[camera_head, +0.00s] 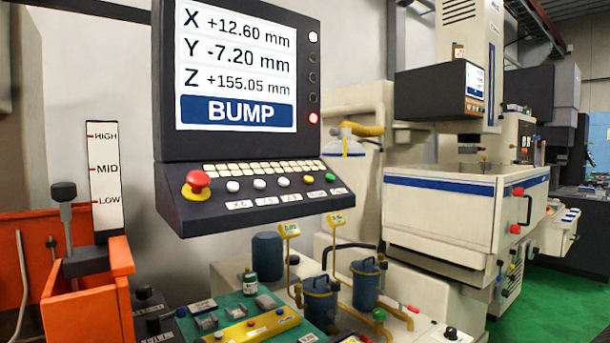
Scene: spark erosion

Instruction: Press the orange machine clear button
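A dark control console (250,193) hangs below a screen (236,68) that reads X +12.60, Y -7.20, Z +155.05 mm and BUMP. Its sloped front has a red mushroom button (199,178), several white buttons (258,184), a yellow-orange button (309,180) and a green button (329,177). The small labels under them are mostly too small to read; I cannot make out the word clear. My gripper is not in view.
An orange box with a black-knobbed lever (65,191) stands at left before a HIGH/MID/LOW scale (105,168). Below the console a bench holds blue canisters (320,299) and a green mat (226,311). A white machine (440,210) stands right. Green floor (543,290) is clear.

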